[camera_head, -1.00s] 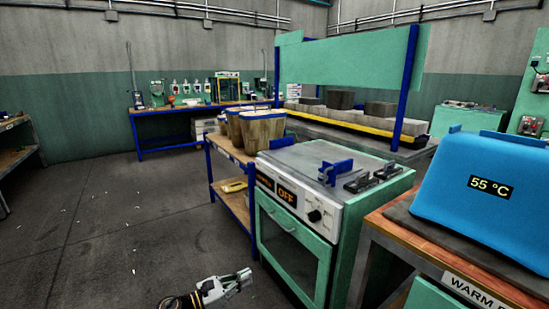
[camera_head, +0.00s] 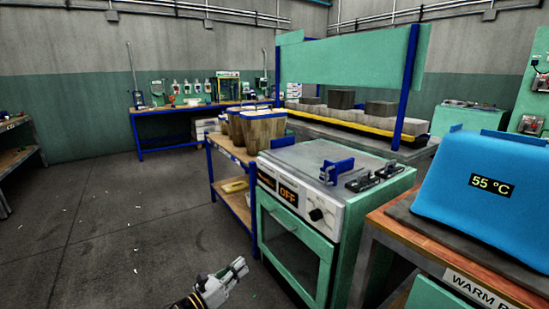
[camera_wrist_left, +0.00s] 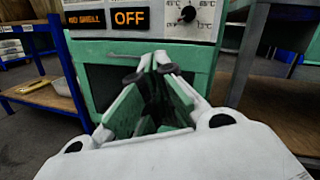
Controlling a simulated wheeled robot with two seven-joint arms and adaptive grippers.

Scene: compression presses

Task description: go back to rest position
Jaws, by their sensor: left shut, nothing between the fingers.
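My left gripper (camera_head: 238,268) is low in front of the green oven, above the floor. It is shut and empty. In the left wrist view its fingers (camera_wrist_left: 157,68) meet at the tips, in front of the oven door. The green oven (camera_head: 293,240) has a grey top, a glass door and a panel reading OFF; its front also shows in the left wrist view (camera_wrist_left: 200,62). I cannot see my right gripper in either view.
A wooden shelf cart (camera_head: 232,200) with several wooden buckets (camera_head: 262,128) stands left of the oven. A bench with a blue box (camera_head: 480,205) reading 55 °C is at the right.

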